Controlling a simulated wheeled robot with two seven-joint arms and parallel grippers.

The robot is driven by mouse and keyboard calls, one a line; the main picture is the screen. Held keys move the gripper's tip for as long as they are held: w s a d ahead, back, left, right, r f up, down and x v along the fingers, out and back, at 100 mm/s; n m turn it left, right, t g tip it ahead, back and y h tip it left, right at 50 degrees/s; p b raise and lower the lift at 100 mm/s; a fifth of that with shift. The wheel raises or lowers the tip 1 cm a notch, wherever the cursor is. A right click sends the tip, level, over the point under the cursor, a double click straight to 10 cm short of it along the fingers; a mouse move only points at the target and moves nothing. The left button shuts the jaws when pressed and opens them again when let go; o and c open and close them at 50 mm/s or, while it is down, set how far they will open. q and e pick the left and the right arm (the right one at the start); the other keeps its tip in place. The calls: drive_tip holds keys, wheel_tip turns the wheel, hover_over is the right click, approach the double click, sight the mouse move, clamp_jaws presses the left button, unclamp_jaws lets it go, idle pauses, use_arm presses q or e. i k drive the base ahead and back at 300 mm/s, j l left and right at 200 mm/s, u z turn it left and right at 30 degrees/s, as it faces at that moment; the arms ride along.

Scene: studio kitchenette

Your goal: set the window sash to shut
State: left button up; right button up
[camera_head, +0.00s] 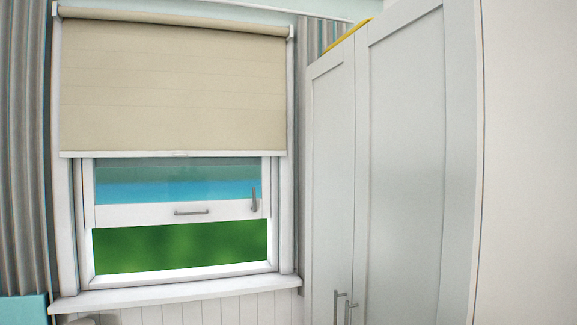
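The window sash (140,214) is a white frame with a pane, in the left half of the head view. Its bottom rail carries a small grey horizontal handle (191,212), and a grey lever (254,199) sits at its right side. The sash is raised: below its rail there is an open gap (180,247) showing green outside, above the white window sill (180,293). A beige roller blind (172,85) hides the upper part of the window. Neither of my grippers shows in the view.
A tall pale grey cabinet (405,160) with two doors and bar handles (348,305) stands right of the window. A striped grey curtain (27,150) hangs at the left. A teal surface (22,309) shows at the lower left corner. Nothing stands on the sill.

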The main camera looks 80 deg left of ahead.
sight(141, 214)
drive_tip(key=u, duration=3.35)
